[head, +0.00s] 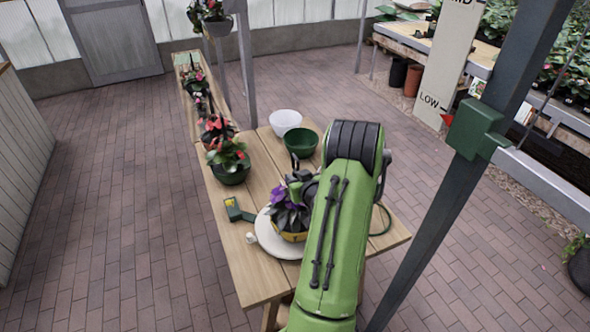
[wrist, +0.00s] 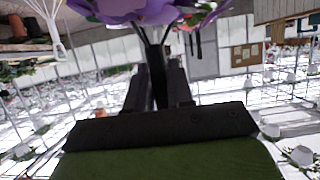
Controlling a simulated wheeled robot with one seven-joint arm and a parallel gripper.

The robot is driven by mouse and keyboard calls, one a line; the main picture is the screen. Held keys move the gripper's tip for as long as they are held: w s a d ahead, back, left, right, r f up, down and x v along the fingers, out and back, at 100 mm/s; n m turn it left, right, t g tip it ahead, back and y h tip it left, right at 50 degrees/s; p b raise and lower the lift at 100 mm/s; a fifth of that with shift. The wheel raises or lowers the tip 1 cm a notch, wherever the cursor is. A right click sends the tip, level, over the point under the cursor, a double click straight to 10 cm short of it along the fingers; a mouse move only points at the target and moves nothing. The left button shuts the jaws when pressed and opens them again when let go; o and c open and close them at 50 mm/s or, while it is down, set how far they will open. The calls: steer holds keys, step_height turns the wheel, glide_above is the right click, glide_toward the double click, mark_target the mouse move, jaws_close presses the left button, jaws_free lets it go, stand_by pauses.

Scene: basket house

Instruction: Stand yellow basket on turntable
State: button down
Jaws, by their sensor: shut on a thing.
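The yellow basket (head: 291,237) holds purple flowers and dark leaves, and it looks upright. It is at the white round turntable (head: 262,238) on the wooden table, overlapping the disc in the head view. I cannot tell whether its base touches the disc. My gripper (head: 299,180) is above the basket, partly hidden behind my green arm. In the wrist view my gripper (wrist: 157,85) is shut on a dark upright part of the basket, with the purple flowers (wrist: 150,10) just beyond. The basket's right side is hidden by my arm.
A white bowl (head: 285,121) and a green bowl (head: 300,142) stand behind on the table. A green pot with red flowers (head: 230,172) stands at the left edge. A small green tool (head: 238,211) lies left of the turntable. A dark post (head: 440,190) rises at right.

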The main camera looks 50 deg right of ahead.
steer(key=shift+d+f, duration=0.1)
steer(key=shift+f, duration=0.05)
steer(key=shift+f+b, duration=0.2)
steer(key=shift+b, duration=0.1)
steer(key=c, duration=1)
jaws_free()
